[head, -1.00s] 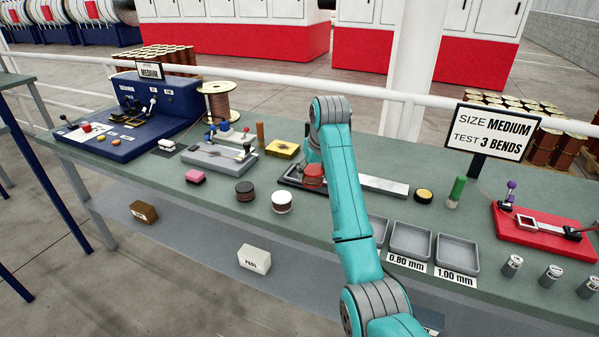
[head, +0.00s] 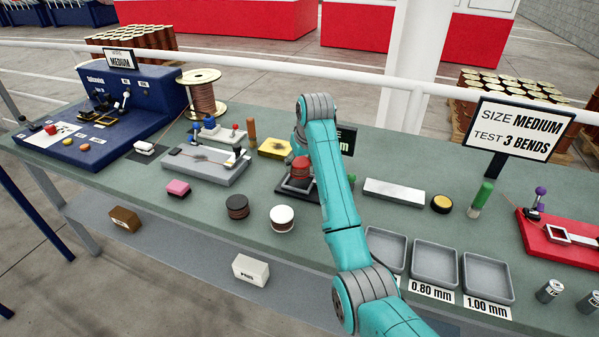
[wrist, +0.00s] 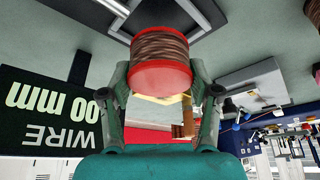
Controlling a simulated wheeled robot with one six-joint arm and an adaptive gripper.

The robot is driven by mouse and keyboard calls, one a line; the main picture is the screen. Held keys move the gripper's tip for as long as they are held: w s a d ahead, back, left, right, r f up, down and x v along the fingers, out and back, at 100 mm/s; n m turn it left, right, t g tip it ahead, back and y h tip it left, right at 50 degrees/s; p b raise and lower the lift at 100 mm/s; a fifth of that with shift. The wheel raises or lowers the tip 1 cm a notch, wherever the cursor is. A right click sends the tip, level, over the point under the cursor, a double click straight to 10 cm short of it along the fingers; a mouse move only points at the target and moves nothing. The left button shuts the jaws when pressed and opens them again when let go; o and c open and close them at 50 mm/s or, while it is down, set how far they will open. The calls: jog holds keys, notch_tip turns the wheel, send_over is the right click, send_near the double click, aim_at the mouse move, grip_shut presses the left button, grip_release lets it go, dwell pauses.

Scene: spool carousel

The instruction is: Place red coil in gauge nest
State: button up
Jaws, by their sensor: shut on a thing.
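The red coil (head: 300,168), a red-flanged spool with brown wire, is held in my gripper (head: 299,158). In the wrist view the red coil (wrist: 160,76) sits between the two fingers of my gripper (wrist: 160,88), which are shut on its sides. The gauge nest (head: 297,189), a dark grey base with a raised frame, is right below the coil in the head view. Part of the nest (wrist: 118,8) shows past the coil at the top of the wrist view. The coil hides much of it; I cannot tell whether they touch.
The gauge display (head: 347,142) stands behind my arm; it reads WIRE and mm in the wrist view (wrist: 50,108). A black coil (head: 237,207) and a white coil (head: 282,219) stand in front. A yellow block (head: 274,148) and light bar (head: 394,191) flank the nest.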

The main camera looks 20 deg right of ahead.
aim_at(300, 172)
jog(key=shift+f, duration=1.75)
jog(key=shift+f, duration=0.15)
jog(key=o, duration=1.4)
jog(key=shift+o, duration=0.2)
jog(key=v, duration=1.2)
